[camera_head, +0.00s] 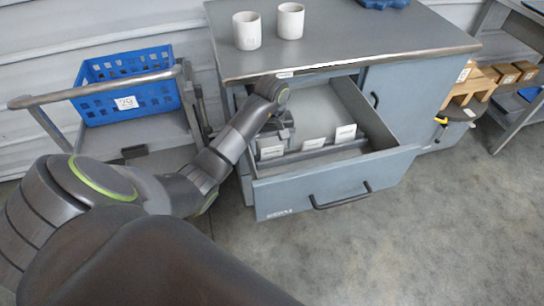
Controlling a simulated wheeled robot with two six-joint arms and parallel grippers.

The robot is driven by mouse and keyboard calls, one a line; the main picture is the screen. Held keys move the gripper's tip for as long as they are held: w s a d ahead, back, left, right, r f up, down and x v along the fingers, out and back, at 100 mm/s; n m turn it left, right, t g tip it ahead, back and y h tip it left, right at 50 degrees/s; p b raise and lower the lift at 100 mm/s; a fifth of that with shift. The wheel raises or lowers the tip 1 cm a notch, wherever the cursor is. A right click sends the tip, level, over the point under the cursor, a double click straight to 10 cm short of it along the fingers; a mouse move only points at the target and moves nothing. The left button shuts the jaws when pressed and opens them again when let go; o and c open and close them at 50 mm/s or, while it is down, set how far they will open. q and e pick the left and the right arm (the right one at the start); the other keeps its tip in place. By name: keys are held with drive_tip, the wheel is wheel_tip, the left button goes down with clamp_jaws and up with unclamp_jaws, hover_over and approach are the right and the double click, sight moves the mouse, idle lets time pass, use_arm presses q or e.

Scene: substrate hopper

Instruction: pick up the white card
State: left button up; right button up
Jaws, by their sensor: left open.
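Three small white cards stand in a row in the open drawer (325,188): a left one (271,152), a middle one (314,143) and a right one (345,132). They lean along a grey divider near the drawer's front. My left arm comes in from the left and reaches over the drawer's left side. My left gripper (275,135) is open, low in the drawer, just behind and above the left card. Its fingertips are small and partly hidden, and I cannot tell whether they touch the card. My right gripper is not in view.
The grey cabinet top (350,38) overhangs the drawer's back, with two white cups (247,31) (290,20) on it. A cart (165,135) with a blue basket (127,90) stands at left. Wooden blocks (482,80) sit on a shelf at right. The front floor is clear.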

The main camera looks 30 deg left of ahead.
sight(272, 150)
use_arm(q)
drive_tip(key=shift+f, duration=0.75)
drive_tip(key=shift+c, duration=0.4)
drive_tip(key=c, duration=1)
drive_tip(key=shift+r, duration=0.15)
drive_tip(key=shift+r, duration=0.3)
wheel_tip(272, 150, up, 7)
drive_tip(key=p, duration=0.4)
drive_tip(key=shift+r, duration=0.2)
drive_tip(key=shift+r+p, duration=0.9)
drive_tip(key=shift+p, duration=0.1)
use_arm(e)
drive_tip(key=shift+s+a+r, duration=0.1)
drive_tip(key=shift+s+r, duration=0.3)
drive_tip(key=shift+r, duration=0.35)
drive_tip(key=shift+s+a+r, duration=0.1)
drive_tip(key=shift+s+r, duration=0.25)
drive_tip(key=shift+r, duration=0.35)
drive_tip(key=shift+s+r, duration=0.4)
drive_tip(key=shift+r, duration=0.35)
